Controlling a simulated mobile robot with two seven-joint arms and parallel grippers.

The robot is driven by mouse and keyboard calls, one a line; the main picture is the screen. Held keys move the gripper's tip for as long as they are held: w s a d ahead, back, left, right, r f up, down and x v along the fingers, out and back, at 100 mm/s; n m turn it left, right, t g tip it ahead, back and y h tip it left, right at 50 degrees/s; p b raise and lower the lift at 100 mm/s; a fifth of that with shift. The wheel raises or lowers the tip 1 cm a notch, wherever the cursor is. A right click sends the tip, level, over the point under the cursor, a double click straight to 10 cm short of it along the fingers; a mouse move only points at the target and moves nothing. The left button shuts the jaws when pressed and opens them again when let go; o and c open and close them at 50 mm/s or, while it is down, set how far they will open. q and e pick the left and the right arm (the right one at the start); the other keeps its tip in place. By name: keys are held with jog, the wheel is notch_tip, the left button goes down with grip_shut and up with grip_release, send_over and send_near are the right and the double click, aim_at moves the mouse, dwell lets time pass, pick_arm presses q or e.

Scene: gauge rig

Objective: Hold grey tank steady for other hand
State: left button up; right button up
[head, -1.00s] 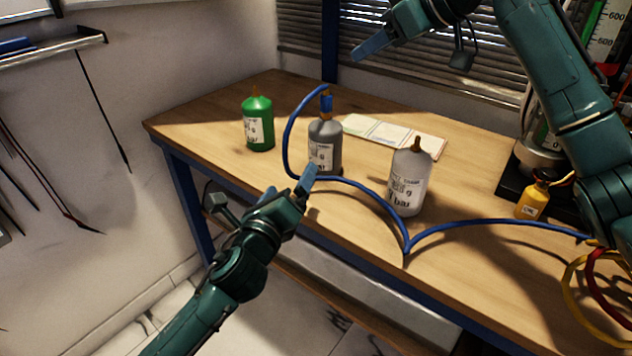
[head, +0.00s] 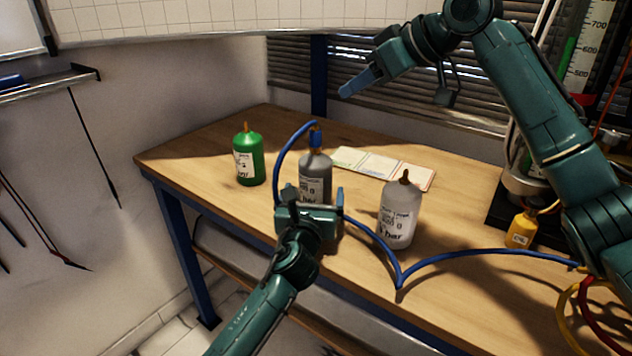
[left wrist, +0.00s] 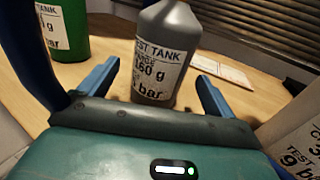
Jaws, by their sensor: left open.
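The grey tank (head: 315,168) stands upright on the bench, with a blue hose fitting (head: 315,139) on its top. My left gripper (head: 309,197) is open just in front of it and hides its lower part in the head view. In the left wrist view, the tank (left wrist: 168,45) stands ahead, between the lines of the two spread blue fingers (left wrist: 157,72). I see no finger clearly touching it. My right gripper (head: 358,83) hangs high above the back of the bench, away from the tank; its finger gap does not show.
A green tank (head: 249,160) stands to the left and a light grey-white tank (head: 400,218) to the right. The blue hose (head: 480,252) runs along the front of the bench (head: 210,140). A marked card (head: 380,165) lies behind. A small yellow bottle (head: 521,230) stands at right.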

aim_at(316, 180)
pick_arm(q)
jog(key=shift+w+d, duration=0.25)
jog(key=shift+w, duration=1.25)
jog(key=shift+w+d, duration=0.2)
jog(key=shift+w, duration=1.25)
jog(key=c, duration=1.5)
jog(key=o, duration=0.9)
jog(key=c, duration=0.7)
jog(key=shift+o, duration=0.2)
